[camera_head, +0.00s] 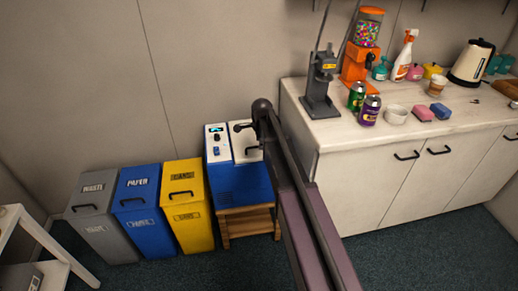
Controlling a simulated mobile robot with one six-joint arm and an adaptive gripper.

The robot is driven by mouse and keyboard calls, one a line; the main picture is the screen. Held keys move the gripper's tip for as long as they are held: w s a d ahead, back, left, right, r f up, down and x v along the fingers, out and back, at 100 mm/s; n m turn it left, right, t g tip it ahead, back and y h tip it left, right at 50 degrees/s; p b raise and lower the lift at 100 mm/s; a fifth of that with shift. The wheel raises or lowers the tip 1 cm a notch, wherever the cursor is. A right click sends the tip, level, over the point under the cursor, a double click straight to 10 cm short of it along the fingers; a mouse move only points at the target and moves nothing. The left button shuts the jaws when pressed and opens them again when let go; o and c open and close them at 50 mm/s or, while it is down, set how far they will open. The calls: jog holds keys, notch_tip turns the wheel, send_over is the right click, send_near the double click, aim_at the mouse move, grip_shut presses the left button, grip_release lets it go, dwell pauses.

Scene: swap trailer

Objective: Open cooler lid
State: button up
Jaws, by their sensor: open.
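The cooler (238,184) is a blue box with a white top, standing on a low wooden stand. Its white top has a panel with a small display (215,129) on the left and the lid (241,140) on the right. The lid looks shut, with a dark handle (253,148) near its front. My gripper (240,127) is a small dark shape at the end of my arm, over the rear part of the lid. It is open and holds nothing visible. My arm hides the cooler's right side. Whether the gripper touches the lid is unclear.
Yellow (187,205), blue (140,203) and grey (99,218) bins stand left of the cooler. A white table (42,238) is at lower left. Dark carpet is clear in front.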

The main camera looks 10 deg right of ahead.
jog(key=shift+w+f+b, duration=0.15)
jog(key=shift+f+b, duration=0.35)
jog(key=shift+f, duration=0.2)
grip_shut()
jog(key=shift+a, duration=0.1)
